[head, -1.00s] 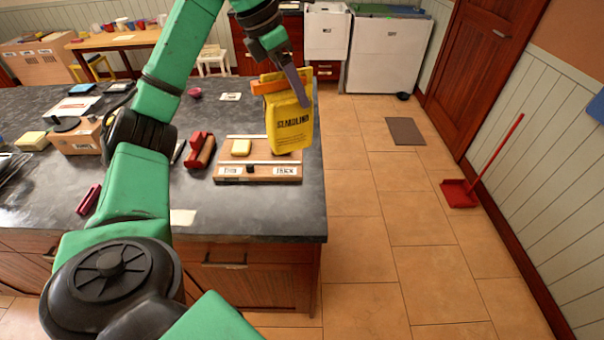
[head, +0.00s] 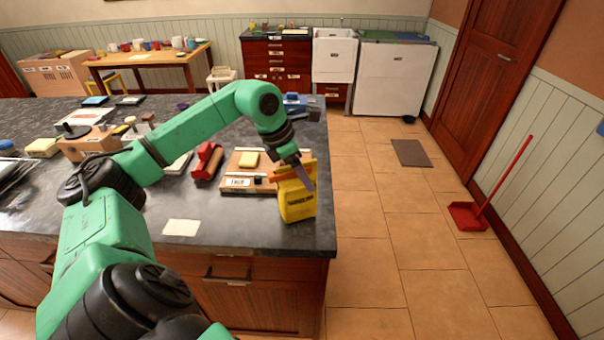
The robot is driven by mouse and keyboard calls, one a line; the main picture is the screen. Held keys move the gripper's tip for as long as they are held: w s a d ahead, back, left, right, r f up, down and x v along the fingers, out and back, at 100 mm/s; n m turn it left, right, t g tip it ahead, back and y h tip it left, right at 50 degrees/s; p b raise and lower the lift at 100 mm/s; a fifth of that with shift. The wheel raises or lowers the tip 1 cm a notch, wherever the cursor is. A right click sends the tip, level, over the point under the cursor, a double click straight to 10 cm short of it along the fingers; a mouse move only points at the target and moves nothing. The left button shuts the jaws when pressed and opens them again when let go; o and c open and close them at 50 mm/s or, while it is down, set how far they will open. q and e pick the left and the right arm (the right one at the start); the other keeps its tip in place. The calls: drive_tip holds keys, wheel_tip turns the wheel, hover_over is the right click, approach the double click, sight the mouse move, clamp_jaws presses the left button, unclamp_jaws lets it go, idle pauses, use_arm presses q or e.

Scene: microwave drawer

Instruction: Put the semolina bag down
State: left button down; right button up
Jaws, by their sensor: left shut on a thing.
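The yellow semolina bag (head: 298,206) is upright at the right front part of the dark countertop (head: 240,228), near its right edge. My left gripper (head: 296,178) is shut on the top of the bag, with an orange piece across the bag's top beside the fingers. The bag's bottom appears at or just above the counter; I cannot tell whether it touches. My right gripper is not in view.
A wooden board (head: 238,182) with a yellow block (head: 249,159) lies just left of the bag. A red tool (head: 207,160) lies further left. A paper note (head: 181,228) lies on the clear front counter. Open floor is to the right.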

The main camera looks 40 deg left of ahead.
use_arm(q)
unclamp_jaws()
drive_tip(key=v, duration=1.2)
drive_tip(key=shift+r, duration=0.1)
